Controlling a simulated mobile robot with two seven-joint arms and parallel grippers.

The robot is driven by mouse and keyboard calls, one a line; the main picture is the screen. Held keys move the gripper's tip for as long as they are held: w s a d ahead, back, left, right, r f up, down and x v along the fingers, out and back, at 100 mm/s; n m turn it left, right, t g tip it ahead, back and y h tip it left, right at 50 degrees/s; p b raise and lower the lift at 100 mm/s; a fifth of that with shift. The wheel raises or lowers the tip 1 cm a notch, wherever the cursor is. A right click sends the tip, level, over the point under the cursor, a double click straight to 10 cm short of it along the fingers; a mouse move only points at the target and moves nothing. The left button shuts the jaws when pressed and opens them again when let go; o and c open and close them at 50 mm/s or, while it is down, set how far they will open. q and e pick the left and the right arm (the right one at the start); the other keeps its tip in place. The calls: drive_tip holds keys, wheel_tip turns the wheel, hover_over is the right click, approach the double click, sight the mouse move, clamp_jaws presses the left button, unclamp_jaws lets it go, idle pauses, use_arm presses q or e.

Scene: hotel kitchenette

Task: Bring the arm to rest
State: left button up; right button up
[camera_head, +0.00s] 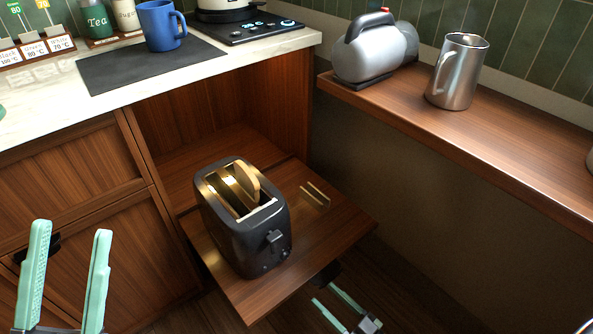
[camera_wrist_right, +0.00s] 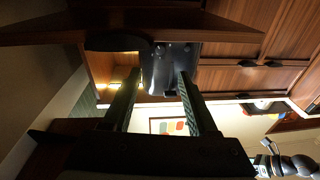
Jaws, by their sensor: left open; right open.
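My left gripper (camera_head: 71,228) is at the lower left of the head view, its two mint-green fingers apart and nothing between them. It is in front of the wooden cabinet doors. My right gripper (camera_head: 322,293) is at the bottom centre of the head view, low beside the pull-out shelf, its fingers apart. In the right wrist view its fingers (camera_wrist_right: 159,75) are also apart, with a dark object (camera_wrist_right: 170,62) showing beyond them. I cannot tell whether that object touches the fingers. Neither gripper visibly holds anything.
A black toaster (camera_head: 250,235) with a bread slice (camera_head: 246,181) stands on the pull-out shelf (camera_head: 335,225). A blue mug (camera_head: 160,27) stands on the counter. A metal pitcher (camera_head: 457,75) and a grey appliance (camera_head: 372,50) stand on the right ledge (camera_head: 520,120). Dark floor lies below.

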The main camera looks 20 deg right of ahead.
use_arm(q)
drive_tip(key=shift+f, duration=0.1)
